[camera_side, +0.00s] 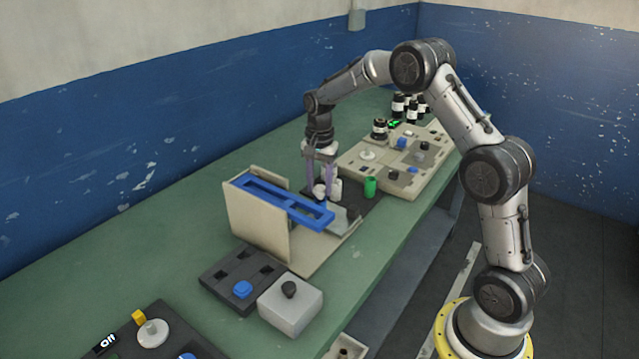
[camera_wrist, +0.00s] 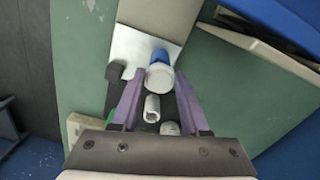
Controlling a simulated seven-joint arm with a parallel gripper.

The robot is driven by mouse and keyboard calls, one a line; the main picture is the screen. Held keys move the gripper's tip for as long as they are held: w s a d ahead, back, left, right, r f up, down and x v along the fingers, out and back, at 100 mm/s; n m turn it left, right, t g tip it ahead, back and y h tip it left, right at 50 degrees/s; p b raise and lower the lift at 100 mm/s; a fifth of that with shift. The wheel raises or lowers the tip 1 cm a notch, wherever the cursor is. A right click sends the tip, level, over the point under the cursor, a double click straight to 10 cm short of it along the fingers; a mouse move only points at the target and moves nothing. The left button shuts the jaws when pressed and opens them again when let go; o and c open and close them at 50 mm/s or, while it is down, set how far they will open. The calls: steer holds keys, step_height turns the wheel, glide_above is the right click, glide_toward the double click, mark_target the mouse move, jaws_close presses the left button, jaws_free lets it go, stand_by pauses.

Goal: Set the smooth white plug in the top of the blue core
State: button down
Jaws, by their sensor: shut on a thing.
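My gripper (camera_wrist: 158,82) has purple fingers and is shut on the smooth white plug (camera_wrist: 159,77), a round pale piece between the fingertips. In the side view my gripper (camera_side: 320,190) points straight down just behind the end of a blue slotted frame, with the white plug (camera_side: 319,190) at its tips. The blue core (camera_wrist: 160,56) shows as a blue rounded edge just past the plug in the wrist view. The plug covers most of it. I cannot tell whether plug and core touch.
White cylinders (camera_wrist: 152,108) stand close by the fingers. A green cylinder (camera_side: 370,186) stands to the right on the dark tray. The blue slotted frame (camera_side: 270,197) and its beige upright panel (camera_side: 255,222) are close at the left. A beige board with several parts (camera_side: 382,178) lies behind.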

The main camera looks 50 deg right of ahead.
steer(key=shift+f, duration=0.55)
stand_by(0.8)
steer(key=shift+c, duration=1.6)
jaws_free()
steer(key=shift+o, duration=0.3)
steer(key=shift+o, duration=1.3)
steer(key=shift+r, duration=4)
